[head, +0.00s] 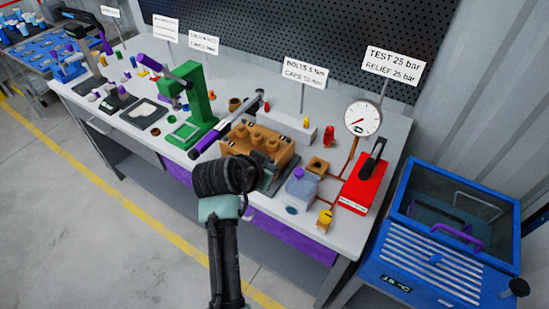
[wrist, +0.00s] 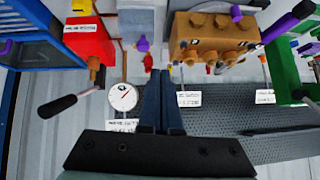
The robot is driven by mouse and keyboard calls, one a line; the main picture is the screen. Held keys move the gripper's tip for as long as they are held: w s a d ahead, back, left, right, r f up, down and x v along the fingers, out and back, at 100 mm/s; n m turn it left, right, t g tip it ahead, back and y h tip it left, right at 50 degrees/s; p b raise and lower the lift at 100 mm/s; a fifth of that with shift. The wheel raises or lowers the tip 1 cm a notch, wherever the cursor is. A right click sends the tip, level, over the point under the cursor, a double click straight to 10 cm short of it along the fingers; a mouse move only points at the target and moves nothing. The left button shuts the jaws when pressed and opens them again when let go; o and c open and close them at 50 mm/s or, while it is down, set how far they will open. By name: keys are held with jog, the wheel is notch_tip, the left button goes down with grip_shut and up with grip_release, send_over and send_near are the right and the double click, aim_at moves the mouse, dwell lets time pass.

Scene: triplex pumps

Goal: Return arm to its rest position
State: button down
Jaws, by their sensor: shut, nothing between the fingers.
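My arm (head: 225,215) reaches up from the bottom of the head view, with its black wrist in front of the bench's near edge. My gripper (wrist: 160,74) shows in the wrist view as two dark fingers side by side, shut with nothing between them. In the head view the wrist partly hides the gripper. The orange-brown pump block (head: 258,143) stands on the bench just beyond the wrist. It also shows in the wrist view (wrist: 212,38), to the right of the fingers.
The bench (head: 140,128) holds a green press (head: 200,100), a grey container (head: 300,188), a pressure gauge (head: 362,118) and a red hand pump (head: 357,183). A blue bin (head: 440,235) stands at the right. Open floor (head: 70,220) lies at the left front.

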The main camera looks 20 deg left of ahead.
jog(key=w+d+r+n+t+y, duration=0.1)
jog(key=d+r+t, duration=0.25)
jog(key=r, duration=1.15)
jog(key=w+d+r+t+y, duration=0.1)
jog(key=d+r+t, duration=0.3)
jog(key=r, duration=1)
jog(key=s+d+r+t, duration=0.2)
jog(key=s+r+t, duration=0.1)
jog(key=s+r, duration=0.3)
jog(key=s+d+r+n+t, duration=0.1)
jog(key=s+r+t, duration=0.3)
jog(key=r, duration=0.6)
jog(key=s+d+r+n+t, duration=0.1)
jog(key=s+d+r+t, duration=0.2)
jog(key=s+r, duration=0.5)
jog(key=shift+s+d+r+t+h, duration=0.2)
jog(key=shift+d+r+t+h, duration=0.1)
jog(key=shift+r+t, duration=0.3)
